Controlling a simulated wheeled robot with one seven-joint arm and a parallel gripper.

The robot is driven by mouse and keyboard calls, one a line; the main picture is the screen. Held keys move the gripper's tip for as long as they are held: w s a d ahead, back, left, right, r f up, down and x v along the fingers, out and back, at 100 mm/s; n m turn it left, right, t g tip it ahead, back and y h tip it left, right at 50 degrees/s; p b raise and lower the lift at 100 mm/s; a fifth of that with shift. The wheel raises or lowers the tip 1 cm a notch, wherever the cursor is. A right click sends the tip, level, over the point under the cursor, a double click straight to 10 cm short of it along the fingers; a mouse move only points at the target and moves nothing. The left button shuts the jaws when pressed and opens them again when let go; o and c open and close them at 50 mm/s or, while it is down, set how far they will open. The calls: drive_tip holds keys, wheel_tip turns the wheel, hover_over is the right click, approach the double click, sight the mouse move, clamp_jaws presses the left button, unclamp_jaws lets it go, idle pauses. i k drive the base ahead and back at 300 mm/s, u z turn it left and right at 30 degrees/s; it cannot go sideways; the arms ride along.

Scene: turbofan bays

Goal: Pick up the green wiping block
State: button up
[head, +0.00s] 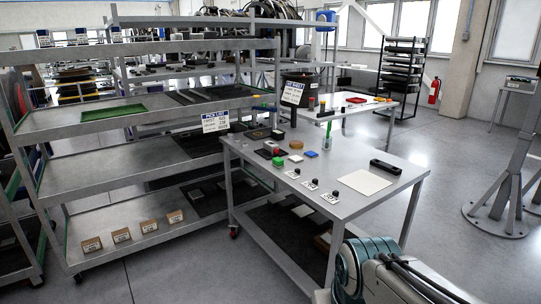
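A small bright green block (278,161) lies on the near grey metal table (345,207), toward its left side. I take it for the green wiping block. It sits just in front of a small box with a red top (273,148), and I cannot tell whether they touch. My arm shows at the bottom right as a teal and white joint and link, beyond the table's front edge. My gripper is not in view, so I cannot see whether it is open or shut.
On the table are a tan round piece (296,144), a blue piece (312,154), a slim green upright item (327,136), black knobs with labels, a black bar (385,167) and a white sheet (361,181). Shelving (90,165) stands left.

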sight(278, 162)
drive_tip(key=u, duration=0.5)
drive_tip(key=k, duration=0.65)
drive_tip(key=u, duration=0.7)
drive_tip(key=i, duration=2.6)
drive_tip(key=z, duration=0.55)
drive_tip(key=i, duration=1.4)
drive_tip(key=z, duration=1.8)
drive_tip(key=i, duration=1)
drive_tip(key=z, duration=0.85)
